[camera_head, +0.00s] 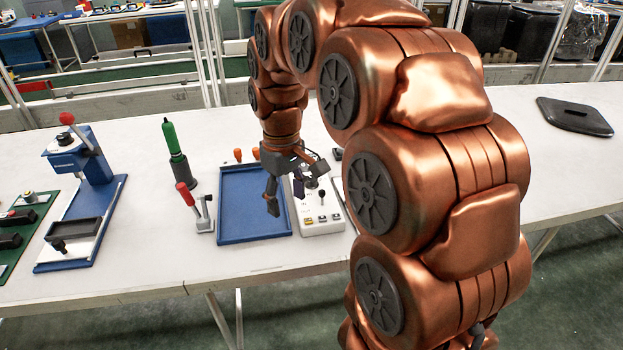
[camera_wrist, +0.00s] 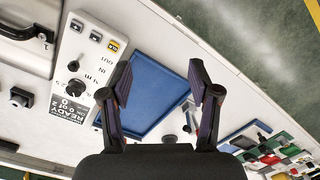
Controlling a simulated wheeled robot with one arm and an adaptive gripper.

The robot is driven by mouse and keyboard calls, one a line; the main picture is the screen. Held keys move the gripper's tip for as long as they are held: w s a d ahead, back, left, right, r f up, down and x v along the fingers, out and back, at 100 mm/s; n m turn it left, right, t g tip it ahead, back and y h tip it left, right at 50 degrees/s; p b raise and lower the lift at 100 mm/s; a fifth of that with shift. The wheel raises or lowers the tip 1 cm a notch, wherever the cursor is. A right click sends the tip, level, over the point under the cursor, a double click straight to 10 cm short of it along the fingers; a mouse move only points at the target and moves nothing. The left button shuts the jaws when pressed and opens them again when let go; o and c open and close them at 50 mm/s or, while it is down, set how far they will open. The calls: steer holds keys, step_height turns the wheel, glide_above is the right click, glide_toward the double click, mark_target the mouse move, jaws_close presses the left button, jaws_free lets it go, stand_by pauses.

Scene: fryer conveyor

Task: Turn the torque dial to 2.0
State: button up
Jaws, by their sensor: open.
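A white control box (camera_head: 325,215) stands right of the blue tray in the head view, partly hidden by my gripper. The wrist view shows its face at the left, with a black round dial (camera_wrist: 75,88), a smaller black knob (camera_wrist: 73,66), several push buttons and a label reading "READY". I cannot tell for sure which control is the torque dial, nor read its setting. My gripper (camera_head: 285,196) is open and empty above the tray's right side, beside the box. In the wrist view my spread fingers (camera_wrist: 161,82) frame the tray, with the dial outside them to the left.
The blue tray (camera_head: 228,232) looks empty. Left of it stand a red-handled lever (camera_head: 188,196), a green-handled tool (camera_head: 172,142) and a blue press (camera_head: 97,165). A black lid-like object (camera_head: 574,116) lies far right. The table front is clear.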

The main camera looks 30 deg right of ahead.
steer(key=w+d+f, duration=0.2)
steer(key=w+d, duration=0.6)
steer(key=w, duration=0.1)
steer(key=n+b, duration=0.1)
steer(key=n, duration=0.1)
glide_above(312, 178)
step_height(312, 178, down, 3)
steer(key=shift+a+r+t, duration=0.1)
steer(key=shift+a+t, duration=0.05)
steer(key=shift+t, duration=0.25)
steer(key=shift+f+p, duration=0.65)
steer(key=shift+f, duration=3.3)
steer(key=c, duration=1.2)
